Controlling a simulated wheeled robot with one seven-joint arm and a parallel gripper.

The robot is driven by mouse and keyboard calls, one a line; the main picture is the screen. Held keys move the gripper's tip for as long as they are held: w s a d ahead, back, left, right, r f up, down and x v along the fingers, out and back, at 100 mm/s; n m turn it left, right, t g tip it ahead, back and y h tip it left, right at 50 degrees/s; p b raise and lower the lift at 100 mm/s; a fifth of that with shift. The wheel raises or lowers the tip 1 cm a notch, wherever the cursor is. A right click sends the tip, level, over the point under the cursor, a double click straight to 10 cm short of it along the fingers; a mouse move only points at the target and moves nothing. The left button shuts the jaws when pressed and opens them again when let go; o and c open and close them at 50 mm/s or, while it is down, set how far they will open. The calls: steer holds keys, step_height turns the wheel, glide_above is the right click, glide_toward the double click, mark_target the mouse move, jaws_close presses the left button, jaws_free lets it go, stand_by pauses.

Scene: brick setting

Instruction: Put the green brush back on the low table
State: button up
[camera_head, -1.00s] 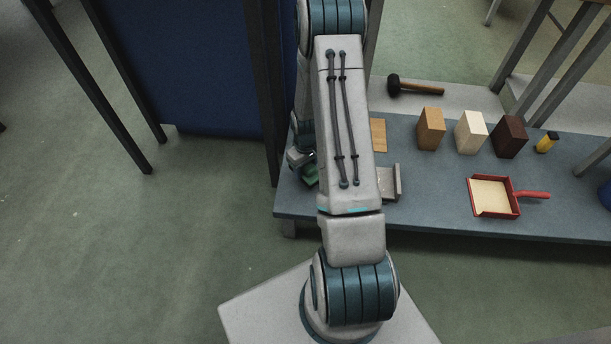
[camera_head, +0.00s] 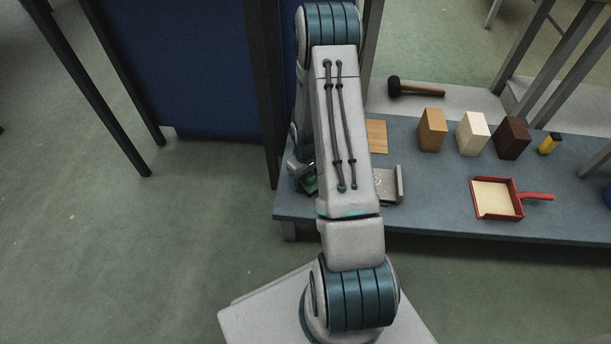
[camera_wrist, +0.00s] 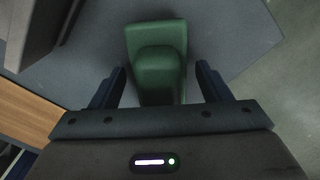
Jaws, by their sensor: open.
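The green brush (camera_wrist: 157,55) lies on the blue-grey top of the low table (camera_wrist: 240,35) in the wrist view. My gripper (camera_wrist: 160,78) is open, with one dark finger on each side of the brush and a gap showing on both sides. My arm hides most of my gripper there. The low table (camera_head: 430,205) also shows in the head view.
A grey metal piece (camera_head: 388,186) and a wooden board (camera_head: 376,135) are close by. Farther right are several blocks (camera_head: 432,130), a yellow-and-black item (camera_head: 549,143) and a red dustpan (camera_head: 497,199). A mallet (camera_head: 415,88) lies behind. A dark post (camera_head: 265,90) stands left of my arm.

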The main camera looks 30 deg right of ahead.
step_height(320, 180, up, 13)
steer(key=p, duration=0.4)
steer(key=shift+f+p, duration=0.15)
steer(key=shift+p, duration=0.15)
steer(key=s+a+r, duration=0.4)
steer(key=s+r, duration=0.2)
steer(key=r, duration=0.2)
steer(key=s+a+r+m, duration=0.1)
steer(key=s+a+r, duration=0.4)
steer(key=r, duration=0.4)
steer(key=s+a+r+m+t, duration=0.1)
steer(key=s+a+r, duration=0.4)
steer(key=s+r, duration=0.2)
steer(key=shift+a+r, duration=0.25)
steer(key=shift+r, duration=0.45)
steer(key=shift+s, duration=0.1)
